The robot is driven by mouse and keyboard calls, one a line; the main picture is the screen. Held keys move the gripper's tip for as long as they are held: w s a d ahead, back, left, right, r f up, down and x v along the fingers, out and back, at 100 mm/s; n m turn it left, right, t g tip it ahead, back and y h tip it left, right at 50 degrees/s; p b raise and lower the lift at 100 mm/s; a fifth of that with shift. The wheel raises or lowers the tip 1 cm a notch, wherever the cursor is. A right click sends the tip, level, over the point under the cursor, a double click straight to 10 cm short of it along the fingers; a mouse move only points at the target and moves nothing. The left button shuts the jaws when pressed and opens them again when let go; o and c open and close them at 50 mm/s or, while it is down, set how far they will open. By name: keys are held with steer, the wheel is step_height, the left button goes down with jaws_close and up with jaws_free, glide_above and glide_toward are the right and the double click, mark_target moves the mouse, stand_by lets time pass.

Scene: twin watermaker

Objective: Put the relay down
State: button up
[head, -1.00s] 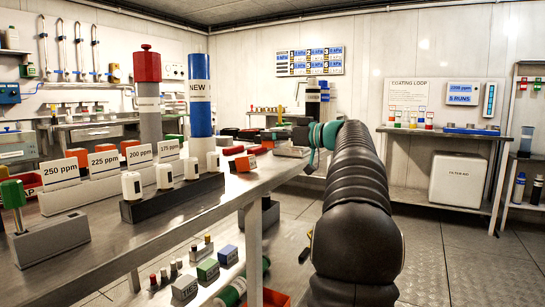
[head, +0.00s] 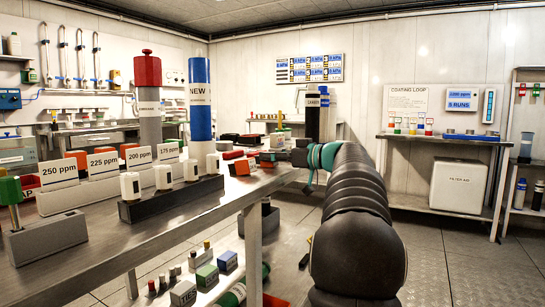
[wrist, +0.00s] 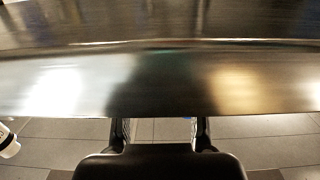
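I cannot pick out the relay for certain in either view. The bench's front edge (wrist: 160,85) crosses the wrist view just beyond the fingertips.
A red-capped grey column (head: 148,100) and a blue column marked NEW (head: 200,110) stand on the bench. Small red and dark blocks (head: 240,166) lie near its far end. Open floor (head: 455,262) lies to the right. A shelf with a white box (head: 459,184) stands at the back wall.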

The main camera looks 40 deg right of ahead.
steer(key=shift+o, duration=1.1)
steer(key=shift+r, duration=0.15)
steer(key=shift+s+d+r+p, duration=0.1)
steer(key=shift+s+p, duration=0.05)
steer(key=shift+p, duration=0.15)
steer(key=v, duration=1.1)
steer(key=shift+s, duration=0.35)
